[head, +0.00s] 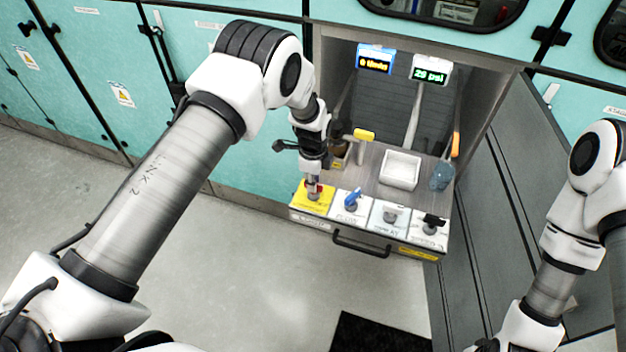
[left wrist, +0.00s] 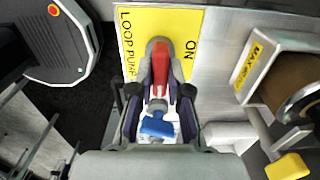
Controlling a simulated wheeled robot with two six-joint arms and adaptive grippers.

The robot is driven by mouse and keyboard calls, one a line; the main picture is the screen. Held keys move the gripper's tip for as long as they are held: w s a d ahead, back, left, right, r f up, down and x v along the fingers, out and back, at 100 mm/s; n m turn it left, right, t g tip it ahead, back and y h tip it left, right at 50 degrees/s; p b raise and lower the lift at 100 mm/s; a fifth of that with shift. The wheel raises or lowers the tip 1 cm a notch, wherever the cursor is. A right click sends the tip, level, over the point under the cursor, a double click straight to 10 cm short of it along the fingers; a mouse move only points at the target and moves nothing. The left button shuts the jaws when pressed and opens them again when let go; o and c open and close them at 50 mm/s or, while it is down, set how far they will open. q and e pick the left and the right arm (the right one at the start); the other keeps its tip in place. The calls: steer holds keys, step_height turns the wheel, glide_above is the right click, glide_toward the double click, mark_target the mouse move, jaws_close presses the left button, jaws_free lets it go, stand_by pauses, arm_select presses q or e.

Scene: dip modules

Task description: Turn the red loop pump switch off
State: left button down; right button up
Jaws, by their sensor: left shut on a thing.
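The red loop pump switch (left wrist: 160,68) is a red lever on a round grey base, on a yellow plate (left wrist: 134,20) marked LOOP PUMP. The word ON stands to the right of the lever in the left wrist view. My left gripper (left wrist: 160,88) has its fingers on both sides of the red lever and is shut on it. In the head view my left gripper (head: 313,187) reaches down onto the yellow plate (head: 308,204) and hides most of the switch. My right arm is at the right edge; its fingers are out of the picture.
A blue switch (head: 352,199) is next to the yellow plate, with a grey one (head: 390,215) and a black one (head: 432,222) further right. Behind are a white tray (head: 400,170), a blue-tinted cup (head: 441,177) and two displays. A drawer handle (head: 361,243) is in front.

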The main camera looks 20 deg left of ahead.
arm_select(q)
steer(key=shift+s+f, duration=0.2)
steer(key=c, duration=1.4)
jaws_free()
steer(key=shift+o, duration=1.4)
steer(key=shift+w+d, duration=0.1)
steer(key=shift+w, duration=0.05)
steer(key=shift+r, duration=0.15)
step_height(320, 180, up, 12)
